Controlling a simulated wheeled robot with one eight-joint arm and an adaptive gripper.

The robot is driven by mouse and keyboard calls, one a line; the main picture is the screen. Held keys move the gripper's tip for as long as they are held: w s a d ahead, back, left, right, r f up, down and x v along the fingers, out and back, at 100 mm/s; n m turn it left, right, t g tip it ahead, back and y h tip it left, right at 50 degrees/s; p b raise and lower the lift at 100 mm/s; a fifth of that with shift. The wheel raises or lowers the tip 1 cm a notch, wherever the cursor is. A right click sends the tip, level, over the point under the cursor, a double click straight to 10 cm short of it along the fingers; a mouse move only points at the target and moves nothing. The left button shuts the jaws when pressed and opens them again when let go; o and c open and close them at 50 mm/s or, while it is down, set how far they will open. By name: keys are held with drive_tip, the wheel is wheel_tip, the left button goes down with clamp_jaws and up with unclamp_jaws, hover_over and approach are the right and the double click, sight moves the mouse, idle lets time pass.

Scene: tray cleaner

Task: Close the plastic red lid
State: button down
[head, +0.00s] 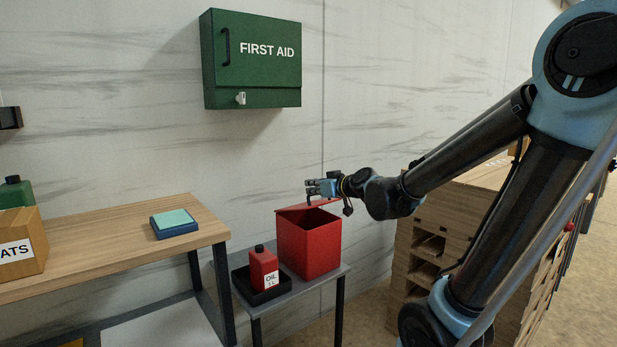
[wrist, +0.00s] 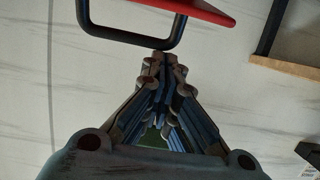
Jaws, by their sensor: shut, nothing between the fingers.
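The red box (head: 309,248) stands on a small grey table. Its red lid (head: 308,205) shows as a thin edge at the top of the box; its exact angle is hard to tell. My gripper (head: 312,188) is just above the lid in the head view. In the wrist view the red lid (wrist: 205,10) is at the top edge, with a black handle loop (wrist: 130,38) on it. My shut, empty fingertips (wrist: 162,58) are just short of the handle's bar; whether they touch it is unclear.
A red oil bottle (head: 264,268) stands in a black tray (head: 243,286) left of the box. A wooden table (head: 120,243) is further left.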

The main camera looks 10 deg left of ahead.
drive_tip(key=s+d+f, duration=0.3)
drive_tip(key=f, duration=0.5)
drive_tip(key=shift+f, duration=0.15)
idle(0.5)
